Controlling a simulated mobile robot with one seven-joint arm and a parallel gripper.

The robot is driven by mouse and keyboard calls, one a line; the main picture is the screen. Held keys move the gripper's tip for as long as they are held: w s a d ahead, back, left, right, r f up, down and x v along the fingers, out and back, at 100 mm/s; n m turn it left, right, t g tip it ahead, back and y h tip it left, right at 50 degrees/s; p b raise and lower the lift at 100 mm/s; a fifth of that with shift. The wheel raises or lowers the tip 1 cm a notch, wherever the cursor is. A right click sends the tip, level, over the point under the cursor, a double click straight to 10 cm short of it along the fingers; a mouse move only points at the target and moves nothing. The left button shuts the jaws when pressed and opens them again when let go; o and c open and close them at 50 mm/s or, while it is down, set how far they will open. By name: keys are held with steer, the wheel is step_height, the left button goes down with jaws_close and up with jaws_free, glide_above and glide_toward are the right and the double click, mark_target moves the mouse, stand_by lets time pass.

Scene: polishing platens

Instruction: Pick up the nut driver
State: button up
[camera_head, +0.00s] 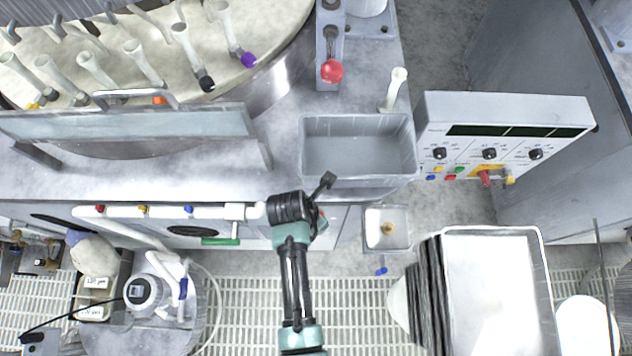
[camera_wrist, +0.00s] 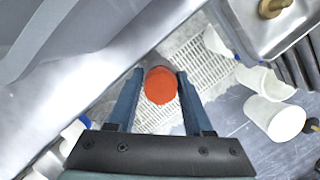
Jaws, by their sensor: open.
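In the wrist view, my gripper (camera_wrist: 159,80) is open, with one finger on each side of a round orange-red end. This looks like the nut driver (camera_wrist: 160,86), seen nearly end-on; a greyish part shows just beyond it. I cannot tell whether either finger touches it, and the rest of its length is hidden. In the head view, my arm reaches up to the front edge of the bench, and its wrist hides the fingers and the nut driver.
A grey rectangular tray (camera_head: 305,150) is set in the bench beyond my wrist. A small metal basin (camera_head: 372,222) is to the right. A stack of trays (camera_head: 545,262) stands at lower right. A cart (camera_head: 195,335) with a white device is at lower left.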

steer(key=shift+f, duration=0.2)
jaws_close()
steer(key=shift+r, duration=0.2)
